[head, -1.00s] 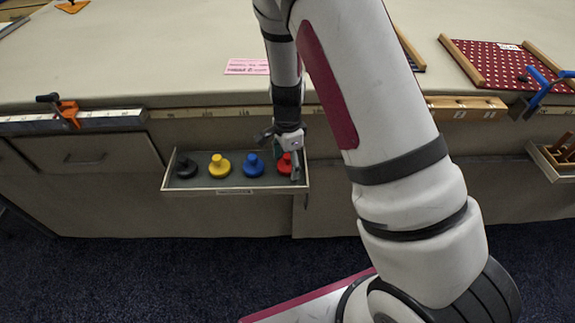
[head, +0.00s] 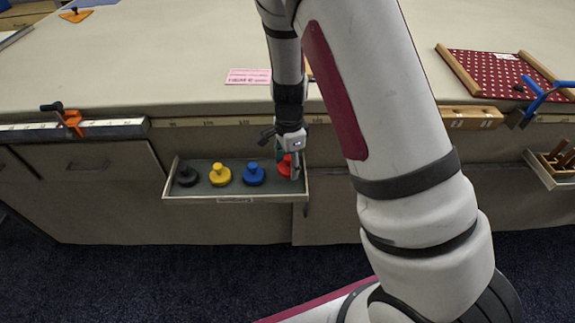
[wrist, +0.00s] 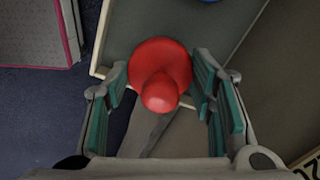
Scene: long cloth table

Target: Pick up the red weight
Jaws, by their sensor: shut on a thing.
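The red weight (head: 284,166) is at the right end of the open drawer (head: 236,199), partly hidden by my gripper in the head view. My gripper (head: 290,170) is shut on it from above. In the wrist view the red weight (wrist: 160,62) sits between the two green-padded fingers (wrist: 161,82), its round knob towards the camera. It appears slightly higher than the other weights; the gap beneath it is hard to see.
The black (head: 187,176), yellow (head: 220,175) and blue (head: 253,175) weights stand in the drawer left of the red one. The drawer's right wall is close to my gripper. The cloth table (head: 160,70) rises behind, with an orange clamp (head: 72,121) on its edge.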

